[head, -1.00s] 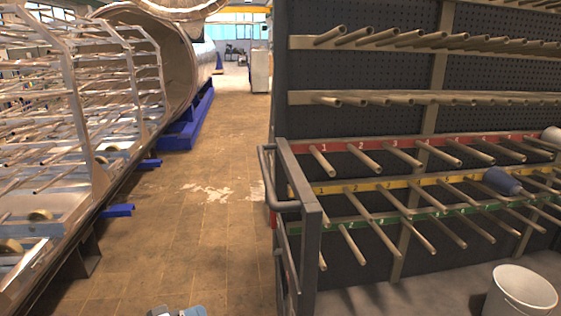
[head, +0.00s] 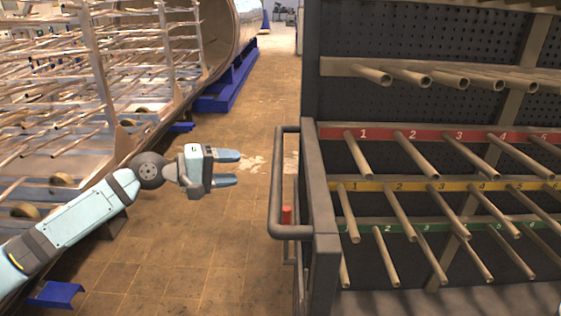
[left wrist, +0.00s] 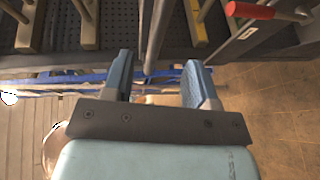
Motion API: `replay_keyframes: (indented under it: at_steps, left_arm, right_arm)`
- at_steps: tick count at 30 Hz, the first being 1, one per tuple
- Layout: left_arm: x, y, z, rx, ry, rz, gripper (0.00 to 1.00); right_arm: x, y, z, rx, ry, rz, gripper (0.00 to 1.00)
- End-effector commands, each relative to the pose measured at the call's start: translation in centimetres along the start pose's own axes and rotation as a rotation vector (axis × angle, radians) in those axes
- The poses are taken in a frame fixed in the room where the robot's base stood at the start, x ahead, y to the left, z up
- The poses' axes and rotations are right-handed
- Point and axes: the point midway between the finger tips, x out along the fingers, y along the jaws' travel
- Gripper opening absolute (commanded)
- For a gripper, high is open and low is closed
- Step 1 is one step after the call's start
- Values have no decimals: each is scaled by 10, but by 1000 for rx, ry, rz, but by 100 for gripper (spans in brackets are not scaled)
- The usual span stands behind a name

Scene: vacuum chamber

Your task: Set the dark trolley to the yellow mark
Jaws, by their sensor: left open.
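The dark trolley (head: 415,48) is a tall pegboard rack with rows of pegs, filling the right of the head view. Its grey tube handle (head: 277,185) stands out from its near left edge. My left gripper (head: 237,168) is open and empty, left of the handle, with its fingers pointing right toward it. In the left wrist view, a grey bar (left wrist: 153,38) shows between and beyond the open fingers (left wrist: 160,72); I cannot tell how far off it is. A red grip (left wrist: 250,11) is at the top right there. No yellow floor mark is visible. My right gripper is not in view.
A metal rack (head: 80,75) with many rods runs along the left. Behind it are a large round chamber (head: 218,40) and blue supports (head: 228,88). A blue foot (head: 55,294) juts out at bottom left. Tiled floor (head: 215,240) is clear between rack and trolley.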

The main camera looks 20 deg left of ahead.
Motion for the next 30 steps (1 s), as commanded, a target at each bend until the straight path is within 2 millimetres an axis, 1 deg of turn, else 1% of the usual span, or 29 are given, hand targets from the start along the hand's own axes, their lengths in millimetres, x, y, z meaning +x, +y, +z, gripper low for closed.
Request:
replay_keyframes:
  at_steps: [1,9,12,15,21,29,30]
  left_arm:
    - [11,5,0,0,-2,4,53]
    - [69,4,0,-1,-1,3,53]
    - [87,3,0,0,-1,2,53]
    - [101,2,0,0,0,1,53]
    - [114,0,0,1,1,0,53]
    - [115,0,0,2,1,0,53]
    - [115,0,0,2,1,0,48]
  right_arm:
    - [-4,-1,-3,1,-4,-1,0]
    - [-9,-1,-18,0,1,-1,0]
    - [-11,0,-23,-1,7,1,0]
    - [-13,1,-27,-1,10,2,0]
    - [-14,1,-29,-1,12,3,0]
    - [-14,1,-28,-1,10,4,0]
    - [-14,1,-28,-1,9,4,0]
